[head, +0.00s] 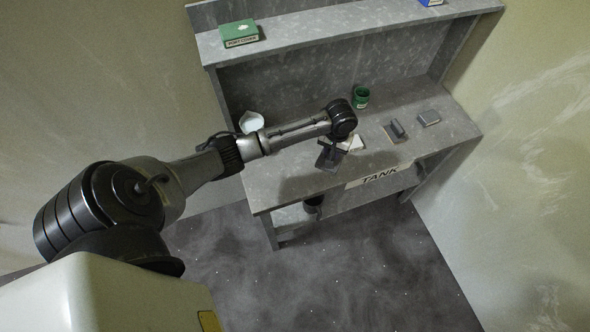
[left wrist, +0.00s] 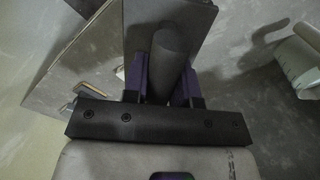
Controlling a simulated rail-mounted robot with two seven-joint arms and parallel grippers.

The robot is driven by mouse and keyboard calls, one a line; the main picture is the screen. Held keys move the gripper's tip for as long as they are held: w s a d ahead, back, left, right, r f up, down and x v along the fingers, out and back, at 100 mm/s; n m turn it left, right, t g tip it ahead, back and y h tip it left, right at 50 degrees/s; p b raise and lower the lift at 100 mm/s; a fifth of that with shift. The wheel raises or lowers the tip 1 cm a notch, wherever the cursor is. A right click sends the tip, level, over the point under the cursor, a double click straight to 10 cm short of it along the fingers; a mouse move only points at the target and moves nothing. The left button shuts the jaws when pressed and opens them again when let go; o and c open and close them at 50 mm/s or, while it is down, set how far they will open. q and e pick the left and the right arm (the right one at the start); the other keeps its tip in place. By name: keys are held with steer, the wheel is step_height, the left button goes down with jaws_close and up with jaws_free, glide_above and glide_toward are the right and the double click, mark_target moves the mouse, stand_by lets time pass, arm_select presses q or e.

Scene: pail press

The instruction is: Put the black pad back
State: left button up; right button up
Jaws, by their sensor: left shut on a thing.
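My left gripper (head: 328,158) is over the front part of the grey bench, left of its middle. In the left wrist view its two fingers (left wrist: 170,78) are shut on a dark, rounded handle (left wrist: 174,50). A flat dark plate (left wrist: 196,20) shows behind the handle; this looks like the black pad, held by its handle. In the head view the gripper and wrist mostly hide it, and I cannot tell whether it touches the bench. My right gripper is in neither view.
A pale flat piece (head: 356,144) lies beside the gripper. On the bench stand a white cup (head: 251,122), a green cup (head: 361,92), a dark upright piece on a base (head: 397,130) and a grey block (head: 429,118). A green box (head: 239,31) sits on the upper shelf (head: 320,27).

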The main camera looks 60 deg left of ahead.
arm_select(q)
steer(key=s+a+f, duration=0.2)
steer(key=s, duration=0.1)
steer(key=s+a+f, duration=0.3)
steer(key=s+a+f+p, duration=0.1)
steer(key=s+a+f, duration=0.1)
steer(key=s+a, duration=0.1)
steer(key=shift+s+f, duration=0.2)
steer(key=shift+f, duration=2.2)
steer(key=shift+f, duration=0.1)
steer(key=shift+f, duration=0.15)
steer(key=o, duration=0.9)
